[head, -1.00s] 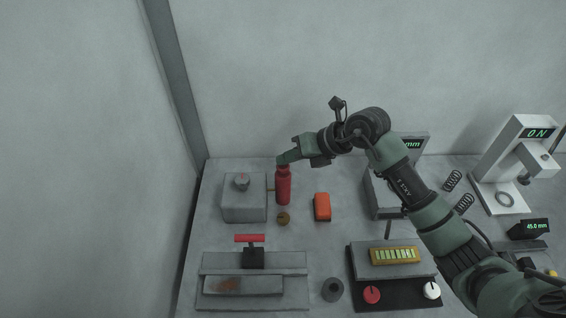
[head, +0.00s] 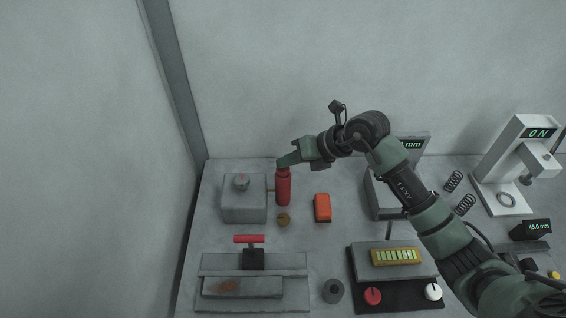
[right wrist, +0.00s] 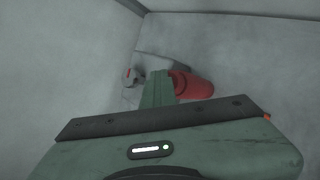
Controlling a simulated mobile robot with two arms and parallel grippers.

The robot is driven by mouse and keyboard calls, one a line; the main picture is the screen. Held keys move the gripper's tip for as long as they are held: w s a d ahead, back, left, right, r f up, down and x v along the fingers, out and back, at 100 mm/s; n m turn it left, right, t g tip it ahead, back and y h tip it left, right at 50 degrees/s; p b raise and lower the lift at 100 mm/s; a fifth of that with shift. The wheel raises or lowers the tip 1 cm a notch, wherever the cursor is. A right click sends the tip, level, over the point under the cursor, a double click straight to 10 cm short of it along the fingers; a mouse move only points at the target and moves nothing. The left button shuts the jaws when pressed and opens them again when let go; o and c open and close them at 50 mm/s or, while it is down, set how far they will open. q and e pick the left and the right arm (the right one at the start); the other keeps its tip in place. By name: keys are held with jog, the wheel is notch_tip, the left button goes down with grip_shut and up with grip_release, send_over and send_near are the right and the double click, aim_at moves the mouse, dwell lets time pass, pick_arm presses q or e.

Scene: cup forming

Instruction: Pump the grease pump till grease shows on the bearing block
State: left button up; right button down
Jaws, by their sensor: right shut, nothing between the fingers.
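The grease pump is a red cylinder (head: 283,188) standing upright at the back left of the bench, beside the grey bearing block (head: 244,208). A short brownish link runs between them. A small round grey fitting (head: 242,182) with a reddish mark sits on the block; I cannot make out grease there. My left gripper is out of view.
An orange block (head: 322,207) and a small brown knob (head: 283,219) lie near the pump. A red-handled fixture (head: 254,262) stands in front. A black panel with knobs (head: 400,297) is at the front right. My right arm crosses above the bench's right side.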

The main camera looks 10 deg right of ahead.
aim_at(286, 170)
jog(key=shift+s+f, duration=0.1)
jog(key=shift+f, duration=0.05)
jog(key=shift+r+p, duration=1.2)
jog(key=shift+r, duration=0.5)
jog(key=shift+r, duration=0.15)
notch_tip(286, 170, up, 5)
jog(key=p, duration=0.3)
jog(key=shift+p, duration=0.3)
jog(key=shift+f, duration=0.2)
